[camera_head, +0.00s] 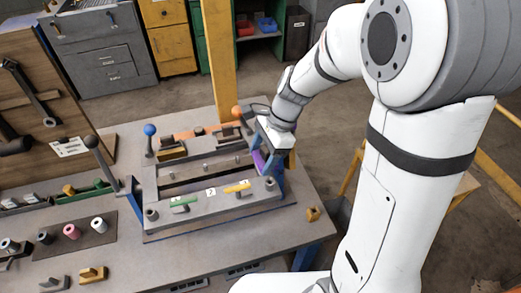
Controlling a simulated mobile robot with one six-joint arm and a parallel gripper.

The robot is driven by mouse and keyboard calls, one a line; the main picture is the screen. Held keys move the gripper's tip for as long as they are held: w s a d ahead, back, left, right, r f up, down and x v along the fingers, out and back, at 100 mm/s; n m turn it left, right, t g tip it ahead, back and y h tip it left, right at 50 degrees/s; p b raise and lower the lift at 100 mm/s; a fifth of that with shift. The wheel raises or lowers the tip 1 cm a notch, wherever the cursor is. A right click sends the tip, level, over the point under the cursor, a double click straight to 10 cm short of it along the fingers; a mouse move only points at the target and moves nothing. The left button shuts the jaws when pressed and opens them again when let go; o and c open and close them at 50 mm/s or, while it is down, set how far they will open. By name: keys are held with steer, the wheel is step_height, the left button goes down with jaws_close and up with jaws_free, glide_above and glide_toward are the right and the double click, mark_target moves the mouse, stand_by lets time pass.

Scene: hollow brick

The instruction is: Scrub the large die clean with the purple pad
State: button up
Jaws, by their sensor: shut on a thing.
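My gripper (268,163) is at the right end of a long grey fixture on the workbench. A purple pad (258,160) shows between its bluish fingers, and the gripper is shut on it. The fixture (215,197) has a slotted frame, small pegs, a green and a yellow bar, and numbered labels on its front. I cannot tell for sure which part is the large die. The gripper and wrist hide the fixture's right end, and whether the pad touches anything there is unclear.
Levers with a blue knob (150,130), an orange knob (237,112) and a dark knob (91,142) rise around the fixture. Several small cylinders (71,231) stand at left. A small orange-brown block (313,214) sits near the bench's right edge. A yellow post (219,60) stands behind.

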mark_target(262, 158)
steer(key=shift+w+a+r+p, duration=0.1)
steer(key=shift+w+a+p, duration=0.4)
steer(key=shift+w, duration=0.95)
steer(key=shift+w+a+r+p, duration=0.1)
steer(key=shift+w+a+p, duration=0.4)
steer(key=shift+w, duration=0.95)
steer(key=shift+w+a+r+p, duration=0.1)
steer(key=shift+w+a+p, duration=0.15)
steer(key=shift+w+p, duration=0.85)
steer(key=shift+s+d+r+b, duration=0.15)
steer(key=shift+s+d, duration=0.3)
steer(key=shift+s, duration=0.9)
steer(key=shift+s+d+r+b, duration=0.1)
steer(key=shift+s+d+b, duration=0.25)
steer(key=shift+s, duration=1)
steer(key=shift+s+d+r+b, duration=0.1)
steer(key=shift+s+d, duration=0.4)
steer(key=shift+s, duration=0.85)
step_height(262, 158, up, 4)
steer(key=p, duration=0.3)
steer(key=shift+f, duration=0.2)
steer(key=shift+r, duration=1.15)
steer(key=shift+w+r, duration=0.1)
steer(key=shift+r, duration=1.4)
